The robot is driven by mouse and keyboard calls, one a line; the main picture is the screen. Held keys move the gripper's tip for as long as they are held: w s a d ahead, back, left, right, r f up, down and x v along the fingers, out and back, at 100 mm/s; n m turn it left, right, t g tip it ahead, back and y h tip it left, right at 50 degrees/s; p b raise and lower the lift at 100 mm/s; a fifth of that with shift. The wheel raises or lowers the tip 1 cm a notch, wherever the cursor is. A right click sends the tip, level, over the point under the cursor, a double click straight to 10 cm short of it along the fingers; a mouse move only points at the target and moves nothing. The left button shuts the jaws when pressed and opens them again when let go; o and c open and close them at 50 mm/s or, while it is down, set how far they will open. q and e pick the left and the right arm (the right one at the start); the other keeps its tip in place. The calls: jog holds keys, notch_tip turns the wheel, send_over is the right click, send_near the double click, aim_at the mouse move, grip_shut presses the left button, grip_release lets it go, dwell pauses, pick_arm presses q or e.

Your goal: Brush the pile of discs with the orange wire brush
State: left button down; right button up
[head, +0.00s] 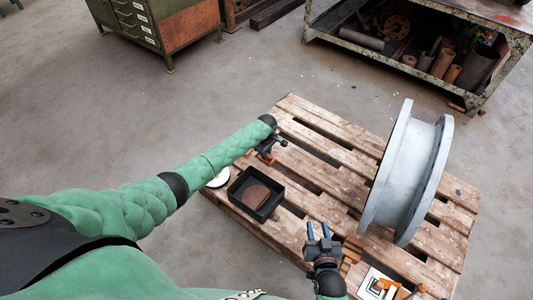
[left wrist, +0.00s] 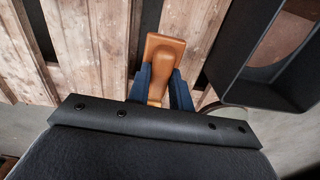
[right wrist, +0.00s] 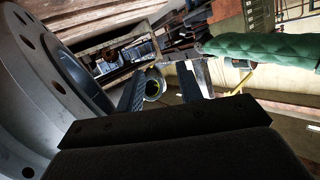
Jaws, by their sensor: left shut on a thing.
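The pile of discs (head: 254,196) is brown and round and lies inside a black square tray (head: 271,207) on the wooden pallet. My left gripper (head: 268,152) is above the pallet, just behind the tray. It is shut on the orange handle of the wire brush (left wrist: 162,62), which shows between its blue fingers in the left wrist view. The bristles cannot be made out. The tray (left wrist: 262,95) is to the right in that view, beside the brush and apart from it. My right gripper (head: 319,232) is open and empty over the pallet's near part.
A large grey flanged pipe (head: 408,172) stands on the right of the pallet (head: 325,125). A white round item (head: 219,179) is left of the tray. Orange tools on a white sheet (head: 382,285) lie at the near edge. A workbench (head: 430,25) stands behind.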

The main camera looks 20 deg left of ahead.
pick_arm(q)
jog(key=shift+r+p, duration=0.55)
jog(key=shift+r, duration=0.1)
jog(key=shift+r+p, duration=0.6)
jog(key=shift+p, duration=0.15)
jog(key=shift+r+p, duration=0.7)
jog(key=shift+p, duration=0.1)
jog(key=shift+r, duration=0.15)
pick_arm(e)
jog(key=s+d+f+g+h, duration=0.1)
jog(key=s+f+g, duration=0.5)
jog(key=s+f, duration=0.6)
jog(key=shift+d+f+g, duration=0.2)
jog(key=shift+f+g, duration=0.2)
jog(key=shift+f, duration=0.55)
